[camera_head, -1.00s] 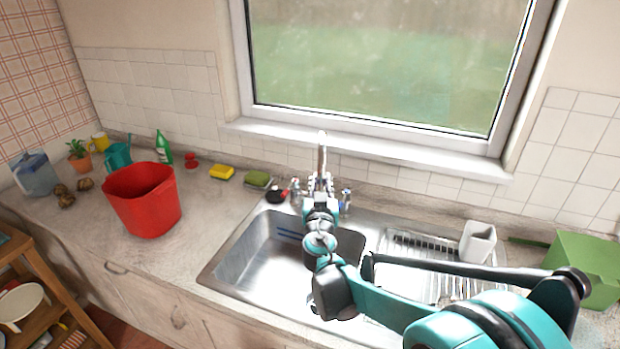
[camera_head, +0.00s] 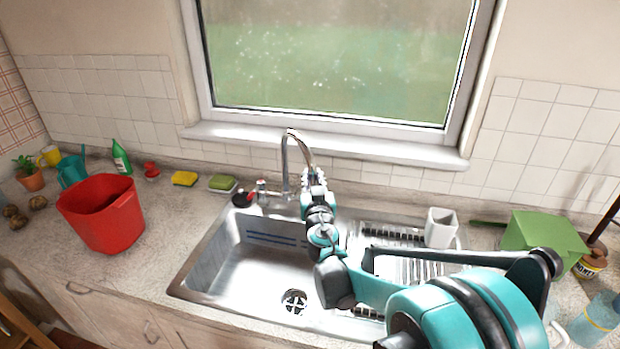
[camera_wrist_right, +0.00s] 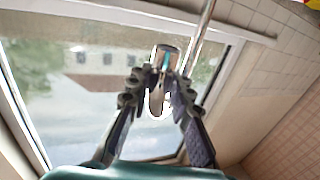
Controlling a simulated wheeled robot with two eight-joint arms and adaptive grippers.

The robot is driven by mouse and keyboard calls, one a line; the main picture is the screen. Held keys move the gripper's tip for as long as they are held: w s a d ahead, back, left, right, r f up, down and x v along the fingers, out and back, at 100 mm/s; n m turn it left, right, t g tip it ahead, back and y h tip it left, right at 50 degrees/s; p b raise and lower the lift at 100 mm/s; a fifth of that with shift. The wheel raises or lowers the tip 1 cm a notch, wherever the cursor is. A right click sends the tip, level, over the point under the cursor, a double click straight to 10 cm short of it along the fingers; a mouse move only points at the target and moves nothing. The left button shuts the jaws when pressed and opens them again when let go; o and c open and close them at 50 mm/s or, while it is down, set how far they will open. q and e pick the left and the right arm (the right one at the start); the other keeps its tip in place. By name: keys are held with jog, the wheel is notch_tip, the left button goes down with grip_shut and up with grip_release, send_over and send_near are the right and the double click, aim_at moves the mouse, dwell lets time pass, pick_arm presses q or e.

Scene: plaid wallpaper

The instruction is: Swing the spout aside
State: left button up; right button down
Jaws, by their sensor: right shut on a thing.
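The chrome spout (camera_head: 286,165) rises behind the sink (camera_head: 216,245) and arches over to the right. Its outlet end is at my right gripper (camera_head: 314,178), which is shut on it. In the right wrist view the outlet (camera_wrist_right: 166,58) is between the fingers of my right gripper (camera_wrist_right: 158,92), and the spout's pipe (camera_wrist_right: 201,38) runs upward from there. The spout now points toward the drainboard side (camera_head: 400,263), and the basin with its drain (camera_head: 293,301) is open to view. My left gripper is not in view.
A red bucket (camera_head: 103,218) stands on the counter at left. A yellow sponge (camera_head: 184,178) and a green sponge (camera_head: 222,184) lie behind the sink. A white cup (camera_head: 440,228) stands by the drainboard, and a green box (camera_head: 543,240) is at right. The window (camera_head: 330,60) is behind.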

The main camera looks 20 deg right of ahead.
jog(key=shift+d, duration=0.1)
jog(key=c, duration=1.4)
grip_release()
jog(key=shift+s, duration=0.15)
jog(key=shift+s, duration=0.15)
jog(key=v, duration=1.1)
jog(key=shift+s+a, duration=0.2)
jog(key=shift+s, duration=0.1)
